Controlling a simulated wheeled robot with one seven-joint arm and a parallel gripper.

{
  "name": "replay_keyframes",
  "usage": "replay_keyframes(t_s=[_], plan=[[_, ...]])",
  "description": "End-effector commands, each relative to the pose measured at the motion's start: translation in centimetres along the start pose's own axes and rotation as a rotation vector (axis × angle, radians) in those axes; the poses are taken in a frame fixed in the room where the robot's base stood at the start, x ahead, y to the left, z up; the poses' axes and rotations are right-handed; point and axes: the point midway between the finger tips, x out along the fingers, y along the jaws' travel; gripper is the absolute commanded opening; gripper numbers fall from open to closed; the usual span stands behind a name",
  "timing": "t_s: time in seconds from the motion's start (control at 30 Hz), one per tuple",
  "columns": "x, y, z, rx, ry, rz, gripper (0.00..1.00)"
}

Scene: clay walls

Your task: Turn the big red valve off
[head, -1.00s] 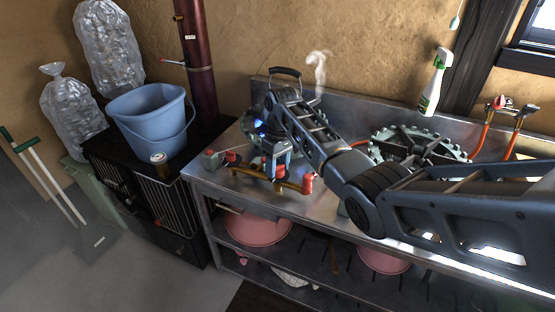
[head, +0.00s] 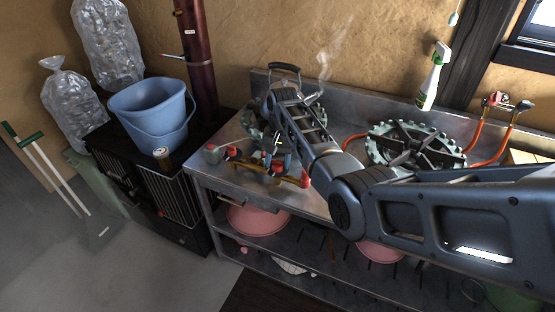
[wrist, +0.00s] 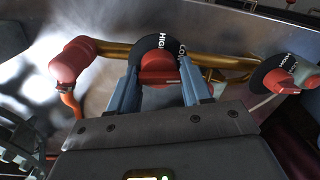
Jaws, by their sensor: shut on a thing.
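The big red valve (wrist: 160,68) is a red knob with a bar handle on a black dial marked HIGH and LOW, on a brass pipe. In the wrist view its bar lies crosswise. My gripper (wrist: 160,88) has one finger on each side of the knob and is shut on it. In the head view my gripper (head: 277,160) is at the front of the left burner (head: 256,122), and it partly hides the valve. A second, smaller-looking red knob (wrist: 283,80) with a similar dial is to the right in the wrist view.
A red fitting (wrist: 75,60) with an orange hose is left of the valve. A second burner (head: 415,147) sits right on the steel counter, with a spray bottle (head: 433,78) behind. A blue bucket (head: 152,115) stands left on a black cabinet.

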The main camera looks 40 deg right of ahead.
Motion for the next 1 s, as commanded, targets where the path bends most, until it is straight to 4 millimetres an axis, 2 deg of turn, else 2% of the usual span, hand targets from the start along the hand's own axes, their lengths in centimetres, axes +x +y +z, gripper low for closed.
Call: replay_keyframes(t_s=[0.3,0.83,0.87,1.0], plan=[[-0.19,0.42,-0.26,0.125,0.012,0.003,0.18],[-0.15,0.55,-0.25,0.15,0.013,0.005,0.18],[-0.15,0.55,-0.25,0.15,0.013,0.005,0.5],[-0.13,0.46,-0.2,0.148,0.012,0.004,0.63]])
